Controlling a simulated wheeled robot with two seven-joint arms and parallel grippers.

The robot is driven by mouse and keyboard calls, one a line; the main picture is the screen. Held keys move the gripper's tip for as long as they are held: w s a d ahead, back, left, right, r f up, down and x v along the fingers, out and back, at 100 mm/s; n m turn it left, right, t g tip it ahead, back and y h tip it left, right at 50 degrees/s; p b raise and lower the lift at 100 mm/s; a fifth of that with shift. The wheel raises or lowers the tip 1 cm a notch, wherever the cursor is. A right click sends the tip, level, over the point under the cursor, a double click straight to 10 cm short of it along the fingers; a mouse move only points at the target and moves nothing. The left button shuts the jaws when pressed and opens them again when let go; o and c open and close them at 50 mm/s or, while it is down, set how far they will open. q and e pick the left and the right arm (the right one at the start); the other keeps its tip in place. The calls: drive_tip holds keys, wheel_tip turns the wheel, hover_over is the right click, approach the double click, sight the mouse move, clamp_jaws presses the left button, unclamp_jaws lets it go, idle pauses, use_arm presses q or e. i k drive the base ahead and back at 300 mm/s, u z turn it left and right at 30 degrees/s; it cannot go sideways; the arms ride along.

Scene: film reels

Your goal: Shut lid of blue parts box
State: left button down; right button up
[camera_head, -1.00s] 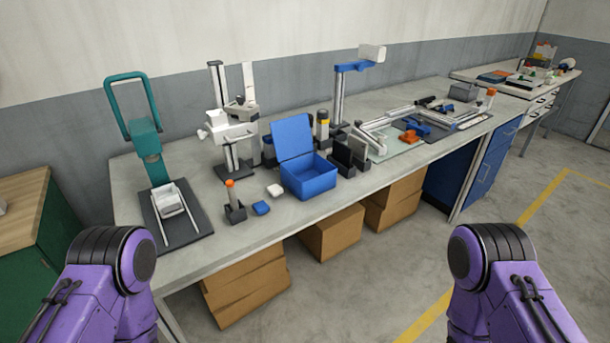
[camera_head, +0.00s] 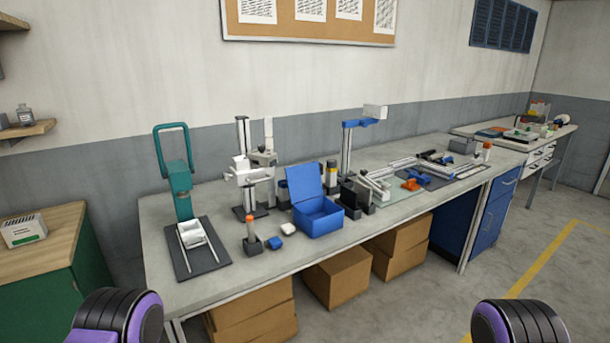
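The blue parts box (camera_head: 319,218) stands on the grey workbench near its front edge, around the middle of the view. Its blue lid (camera_head: 304,187) is open and stands upright, tilted back at the rear left side of the box. The inside of the box is mostly hidden behind its front wall. Purple and black parts of my two arms show at the bottom left and bottom right, well short of the bench. Neither gripper is in view.
A small white piece (camera_head: 288,229), a blue piece (camera_head: 273,243) and an orange-topped holder (camera_head: 251,236) sit left of the box. Dark upright blocks (camera_head: 356,195) stand close on its right. A teal press (camera_head: 180,188) stands farther left. Cardboard boxes (camera_head: 338,276) lie under the bench (camera_head: 210,287).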

sight(304, 180)
drive_tip(key=z, duration=0.55)
drive_tip(key=i, duration=1.45)
drive_tip(key=u, duration=0.4)
